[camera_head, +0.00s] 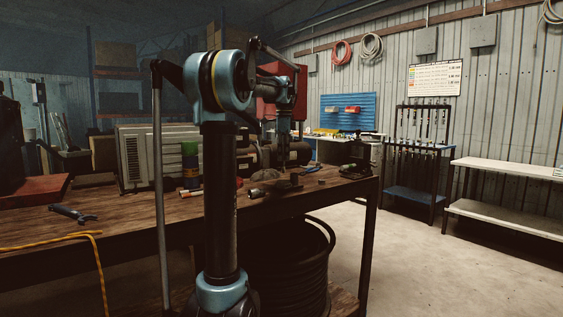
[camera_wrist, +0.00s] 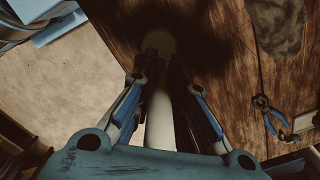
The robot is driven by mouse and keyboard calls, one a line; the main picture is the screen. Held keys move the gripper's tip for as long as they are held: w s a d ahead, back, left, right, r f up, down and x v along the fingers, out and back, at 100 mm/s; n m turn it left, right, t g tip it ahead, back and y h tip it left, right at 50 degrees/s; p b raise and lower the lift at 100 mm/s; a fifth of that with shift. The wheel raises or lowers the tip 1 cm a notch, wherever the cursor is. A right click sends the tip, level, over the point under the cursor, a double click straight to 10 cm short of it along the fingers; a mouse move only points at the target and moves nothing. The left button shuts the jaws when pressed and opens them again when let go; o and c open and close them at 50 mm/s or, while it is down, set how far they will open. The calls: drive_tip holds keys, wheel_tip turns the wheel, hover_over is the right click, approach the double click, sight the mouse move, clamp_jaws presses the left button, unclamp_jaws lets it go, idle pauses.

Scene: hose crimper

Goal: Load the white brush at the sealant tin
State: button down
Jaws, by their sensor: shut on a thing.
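In the wrist view my gripper (camera_wrist: 159,75) is closed around a pale, white rod-like thing, which I take for the white brush (camera_wrist: 159,122). It runs away from the palm between the fingers, toward the dark shadowed bench top. A dull tan disc (camera_wrist: 158,42) shows at its far end; I cannot tell whether this is part of the brush or a separate thing. In the head view my gripper is hard to make out behind my arm, among dark items at the bench's far end. I cannot pick out the sealant tin for certain in either view.
The wooden workbench (camera_head: 130,226) carries a wrench (camera_head: 72,213), a vented metal box (camera_head: 131,158), a green and yellow stack (camera_head: 190,166) and small metal parts (camera_head: 290,183). Blue-handled pliers (camera_wrist: 272,117) and a dark cloth (camera_wrist: 277,24) lie right of my gripper. Open floor (camera_head: 420,245) lies right.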

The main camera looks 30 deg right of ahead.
sight(284, 145)
drive_tip(key=shift+r, duration=1.75)
